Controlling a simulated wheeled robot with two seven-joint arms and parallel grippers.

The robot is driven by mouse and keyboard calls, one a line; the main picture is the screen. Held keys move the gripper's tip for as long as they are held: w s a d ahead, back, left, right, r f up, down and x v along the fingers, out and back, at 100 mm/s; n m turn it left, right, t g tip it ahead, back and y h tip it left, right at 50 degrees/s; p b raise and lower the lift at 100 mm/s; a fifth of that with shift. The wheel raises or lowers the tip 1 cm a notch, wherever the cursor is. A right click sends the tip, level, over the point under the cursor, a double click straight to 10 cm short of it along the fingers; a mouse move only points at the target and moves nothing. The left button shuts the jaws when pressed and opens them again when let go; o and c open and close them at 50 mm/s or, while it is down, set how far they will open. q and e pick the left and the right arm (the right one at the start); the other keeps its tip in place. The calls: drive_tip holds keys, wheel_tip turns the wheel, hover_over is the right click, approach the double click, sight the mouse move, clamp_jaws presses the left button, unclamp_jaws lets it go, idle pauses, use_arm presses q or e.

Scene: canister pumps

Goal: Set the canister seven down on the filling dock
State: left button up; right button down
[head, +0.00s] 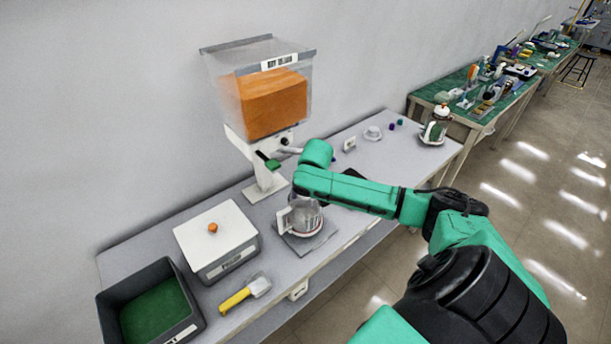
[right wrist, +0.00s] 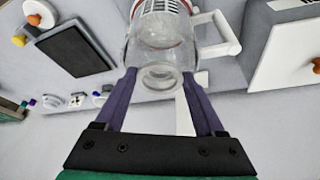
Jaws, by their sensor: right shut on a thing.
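The canister (head: 305,216) is clear glass with a white side handle and a white and reddish band at its base. It stands upright over the grey square plate (head: 319,242), which looks like the filling dock; whether it touches the plate I cannot tell. No number is readable on it. My right gripper (right wrist: 160,82) is shut on the canister's narrow glass end, one purple finger on each side. In the right wrist view the canister (right wrist: 160,48) shows with its handle to the right. In the head view my right arm hides the fingers. My left gripper is not in view.
A hopper of orange material (head: 268,103) stands behind the plate. A white-lidded box (head: 216,237), dark green-floored bin (head: 153,311) and yellow-handled scoop (head: 240,295) are at the left. Another canister (head: 434,131) stands at the table's far right. Bare tabletop (head: 400,150) lies before it.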

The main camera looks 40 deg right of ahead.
drive_tip(key=shift+f, duration=0.45)
unclamp_jaws()
drive_tip(key=shift+s, duration=0.1)
